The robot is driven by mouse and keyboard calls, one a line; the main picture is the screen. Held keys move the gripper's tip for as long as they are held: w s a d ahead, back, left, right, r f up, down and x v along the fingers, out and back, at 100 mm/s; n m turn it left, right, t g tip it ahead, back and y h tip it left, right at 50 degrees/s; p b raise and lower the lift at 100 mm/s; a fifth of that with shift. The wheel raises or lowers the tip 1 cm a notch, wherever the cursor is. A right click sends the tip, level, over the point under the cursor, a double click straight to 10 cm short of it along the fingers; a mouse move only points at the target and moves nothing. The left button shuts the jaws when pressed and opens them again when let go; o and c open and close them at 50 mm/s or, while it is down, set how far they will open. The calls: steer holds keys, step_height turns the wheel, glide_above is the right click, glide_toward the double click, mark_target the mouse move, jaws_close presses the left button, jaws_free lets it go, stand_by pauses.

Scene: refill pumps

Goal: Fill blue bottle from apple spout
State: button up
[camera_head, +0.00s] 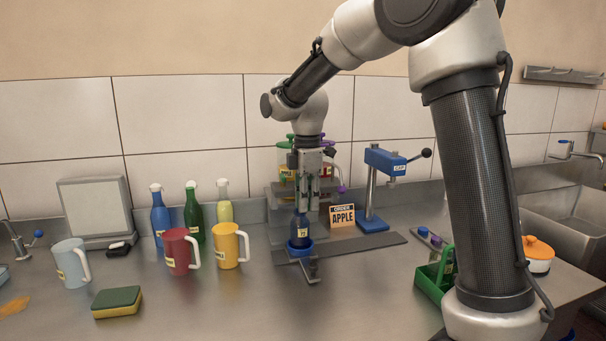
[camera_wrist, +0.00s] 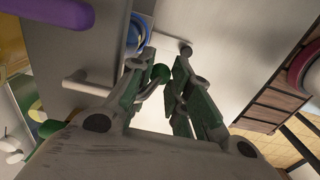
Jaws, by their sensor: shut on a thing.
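The blue bottle (camera_head: 300,231) stands upright in a blue ring holder (camera_head: 301,249) under my gripper. The ring also shows in the wrist view (camera_wrist: 137,30). My gripper (camera_head: 305,203) points down in front of the dispensers. In the wrist view its fingers (camera_wrist: 160,80) are closed around a green knob (camera_wrist: 159,73), which looks like a spout handle. The green-lidded dispenser (camera_head: 284,158) is partly hidden behind my gripper, and its label is too small to read. The spout outlet above the bottle is hidden, and the bottle's fill cannot be seen.
An order sign reading APPLE (camera_head: 342,216) stands right of the bottle, before a blue press (camera_head: 384,162). A purple spout handle (camera_head: 341,188) is close to my gripper. Red (camera_head: 178,251) and yellow (camera_head: 228,246) mugs stand left. A green caddy (camera_head: 434,276) is right.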

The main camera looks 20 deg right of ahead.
steer(key=shift+f, duration=0.7)
stand_by(3.7)
stand_by(1.8)
step_height(320, 180, up, 4)
steer(key=shift+r, duration=0.1)
steer(key=o, duration=0.9)
steer(key=shift+r, duration=0.1)
steer(key=shift+s+r, duration=0.85)
steer(key=shift+r, duration=0.3)
steer(key=shift+s+r, duration=0.8)
steer(key=shift+r, duration=0.4)
steer(key=shift+s+r, duration=0.85)
steer(key=shift+r, duration=0.3)
